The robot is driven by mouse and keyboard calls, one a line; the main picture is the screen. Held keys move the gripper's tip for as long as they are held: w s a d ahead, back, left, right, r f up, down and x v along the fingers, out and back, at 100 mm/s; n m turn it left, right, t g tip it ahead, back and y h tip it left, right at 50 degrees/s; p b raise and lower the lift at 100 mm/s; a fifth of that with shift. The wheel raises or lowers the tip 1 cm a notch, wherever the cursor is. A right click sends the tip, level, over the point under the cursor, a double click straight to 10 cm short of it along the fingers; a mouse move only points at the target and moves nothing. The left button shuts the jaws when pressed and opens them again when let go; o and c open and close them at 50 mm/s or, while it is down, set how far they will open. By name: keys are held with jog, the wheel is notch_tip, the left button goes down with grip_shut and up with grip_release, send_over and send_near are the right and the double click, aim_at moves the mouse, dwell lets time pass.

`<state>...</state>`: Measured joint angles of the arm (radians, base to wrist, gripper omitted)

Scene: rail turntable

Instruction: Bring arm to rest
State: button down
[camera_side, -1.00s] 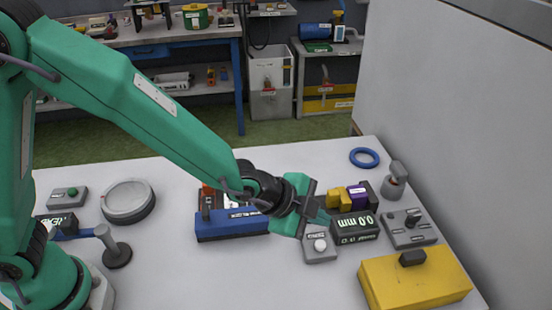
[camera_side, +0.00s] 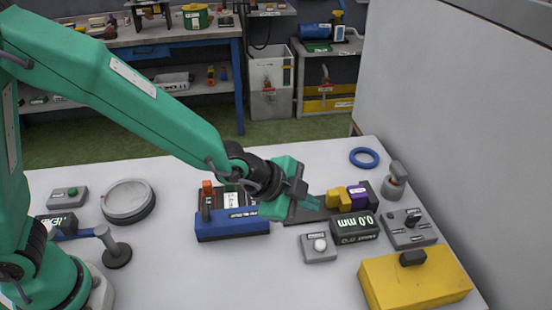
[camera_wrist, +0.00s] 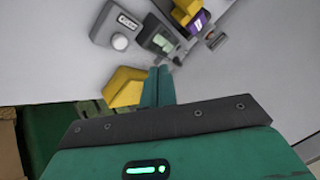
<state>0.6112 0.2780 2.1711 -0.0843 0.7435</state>
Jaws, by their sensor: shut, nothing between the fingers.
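My green arm reaches from the left over the white table (camera_side: 185,275) in the side view. My gripper (camera_side: 312,201) is shut and empty, above the table at the middle, left of the yellow and purple blocks on the dark rail. In the wrist view my gripper (camera_wrist: 158,80) shows as green fingers held together with nothing between them. The round turntable (camera_side: 128,200) sits at the left of the table, clear of my gripper.
A blue box (camera_side: 232,228) stands just left of my gripper. A 0.0 mm display (camera_side: 355,227), a grey button box (camera_side: 318,247), a yellow box (camera_side: 415,280) and a grey switch box (camera_side: 408,228) stand to the right. A blue ring (camera_side: 364,157) lies behind. The front middle is bare.

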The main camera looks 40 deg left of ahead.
jog(key=s+a+r+n+y, duration=0.15)
jog(key=a+r+n, duration=0.3)
jog(key=a, duration=0.45)
jog(key=s+a+r+n+y, duration=0.1)
jog(key=s+a+r+n, duration=0.2)
jog(key=a+r, duration=0.35)
jog(key=s+a+r+n+g+y, duration=0.1)
jog(key=s+a+n+y, duration=0.1)
jog(key=s+a+n, duration=0.6)
jog(key=s+a, duration=0.5)
jog(key=s, duration=0.1)
jog(key=shift+s+a+r+g, duration=0.15)
jog(key=shift+r+g, duration=0.15)
jog(key=shift+r, duration=0.05)
